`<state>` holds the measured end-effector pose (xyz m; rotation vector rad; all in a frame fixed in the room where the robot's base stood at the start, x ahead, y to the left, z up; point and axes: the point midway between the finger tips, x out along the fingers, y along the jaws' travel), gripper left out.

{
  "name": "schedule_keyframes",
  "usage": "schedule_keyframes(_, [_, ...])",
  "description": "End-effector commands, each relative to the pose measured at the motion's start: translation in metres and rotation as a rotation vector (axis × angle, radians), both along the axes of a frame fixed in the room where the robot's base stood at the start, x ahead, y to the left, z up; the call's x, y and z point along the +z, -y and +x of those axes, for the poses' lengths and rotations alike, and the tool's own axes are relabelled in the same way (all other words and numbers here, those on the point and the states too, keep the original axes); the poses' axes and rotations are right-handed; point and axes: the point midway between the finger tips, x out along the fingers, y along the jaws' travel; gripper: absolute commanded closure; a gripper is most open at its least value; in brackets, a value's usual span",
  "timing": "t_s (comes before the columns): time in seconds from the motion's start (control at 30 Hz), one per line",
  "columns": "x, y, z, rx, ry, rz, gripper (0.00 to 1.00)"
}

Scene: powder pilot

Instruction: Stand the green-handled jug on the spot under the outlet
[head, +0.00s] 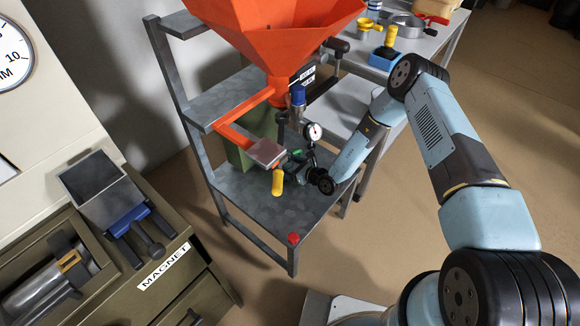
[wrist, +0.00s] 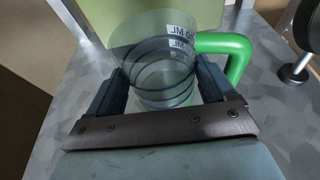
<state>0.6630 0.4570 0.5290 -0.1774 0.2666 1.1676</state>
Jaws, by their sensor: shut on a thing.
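The clear jug (wrist: 158,60) with its green handle (wrist: 238,50) is between the two fingers of my gripper (wrist: 160,88) in the wrist view. The fingers are shut on its sides, and the handle points right. Dark rings and measuring marks show on its wall. I cannot tell whether its base touches the grey metal shelf (wrist: 75,110). In the head view my gripper (head: 299,168) is low over the same shelf, below the orange hopper (head: 275,35) and its outlet (head: 279,88). The jug is not clear there, and the spot under the outlet is hidden.
A green box (head: 243,155) stands at the back of the shelf. An orange arm with a grey plate (head: 267,152), a yellow knob (head: 277,182) and a dial gauge (head: 312,132) crowd my gripper. A red button (head: 293,238) is at the front corner. The shelf's front is bare.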

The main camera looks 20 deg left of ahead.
Motion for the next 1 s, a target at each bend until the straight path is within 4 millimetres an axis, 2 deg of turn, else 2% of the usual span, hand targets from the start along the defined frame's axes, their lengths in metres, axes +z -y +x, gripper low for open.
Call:
schedule_keyframes(0.6, [-0.0104,0.0,-0.0003,0.0,-0.001,0.0,0.48])
schedule_keyframes(0.63, [-0.01,0.0,-0.0003,0.0,-0.001,0.0,0.13])
schedule_keyframes(0.77, [-0.0099,0.0,-0.0002,0.0,0.0,0.0,0.01])
schedule_keyframes(1.0, [-0.0099,0.0001,-0.0002,0.0,0.0,0.0,0.0])
